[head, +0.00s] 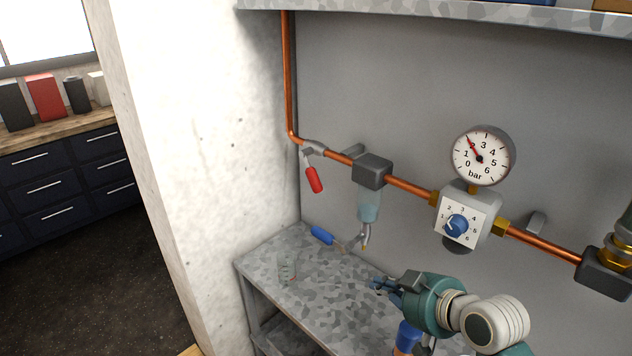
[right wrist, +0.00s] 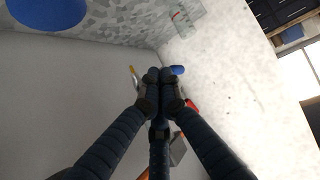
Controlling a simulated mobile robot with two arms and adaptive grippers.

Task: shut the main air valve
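The main air valve (head: 316,147) sits at the left end of the horizontal copper pipe, just after the bend. Its red-gripped lever (head: 313,179) hangs down, across the pipe line. The red grip also shows in the right wrist view (right wrist: 191,104), partly hidden behind a finger. My right gripper (head: 379,285) is over the shelf, to the right of and lower in the picture than the lever, apart from it. In the right wrist view its fingertips (right wrist: 160,75) are together with nothing visible between them. My left gripper is not in view.
A concrete wall (head: 197,150) bounds the left.

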